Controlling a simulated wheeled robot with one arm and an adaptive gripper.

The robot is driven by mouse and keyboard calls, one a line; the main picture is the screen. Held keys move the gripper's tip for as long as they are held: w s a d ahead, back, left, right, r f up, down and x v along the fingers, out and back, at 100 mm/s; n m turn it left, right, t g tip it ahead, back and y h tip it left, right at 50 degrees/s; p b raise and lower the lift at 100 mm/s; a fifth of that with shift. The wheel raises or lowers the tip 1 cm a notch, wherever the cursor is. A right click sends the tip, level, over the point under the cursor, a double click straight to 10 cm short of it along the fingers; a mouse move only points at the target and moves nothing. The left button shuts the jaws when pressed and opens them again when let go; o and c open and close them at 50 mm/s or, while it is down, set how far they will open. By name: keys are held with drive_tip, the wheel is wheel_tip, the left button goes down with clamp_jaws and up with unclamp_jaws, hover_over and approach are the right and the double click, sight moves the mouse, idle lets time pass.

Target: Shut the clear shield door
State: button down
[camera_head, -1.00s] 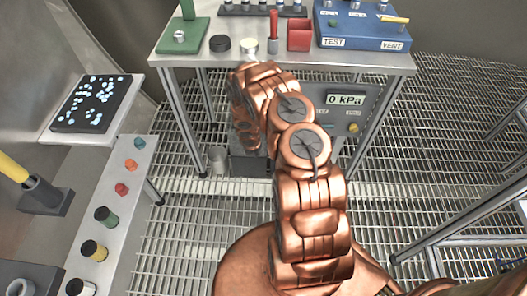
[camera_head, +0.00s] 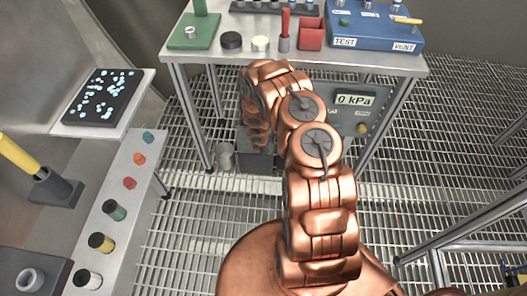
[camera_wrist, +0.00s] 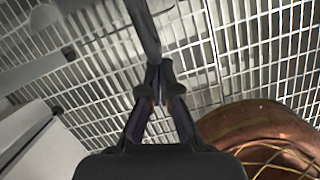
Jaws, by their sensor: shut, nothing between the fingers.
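I cannot make out the clear shield door in either view. My gripper (camera_wrist: 160,78) shows in the wrist view with its two dark fingers together and nothing held between them. It is over the floor grating (camera_wrist: 255,50). A grey bar (camera_wrist: 143,28) runs down from the top edge towards the fingertips; I cannot tell whether they touch. In the head view my copper arm reaches forward to the front of the workbench (camera_head: 300,64), and the gripper itself is hidden by the arm.
On the bench are a green stand (camera_head: 194,31), a red bin (camera_head: 312,33) and a blue test box (camera_head: 375,28). A gauge panel (camera_head: 358,108) reads 0 kPa below it. A side shelf with coloured knobs (camera_head: 115,210) and a dark tray (camera_head: 101,96) stand left.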

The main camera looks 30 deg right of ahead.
drive_tip(key=s+a+r+b, duration=0.1)
drive_tip(key=s+a+r, duration=0.3)
drive_tip(key=r, duration=0.5)
drive_tip(key=shift+a+r, duration=0.3)
drive_tip(key=shift+s, duration=0.1)
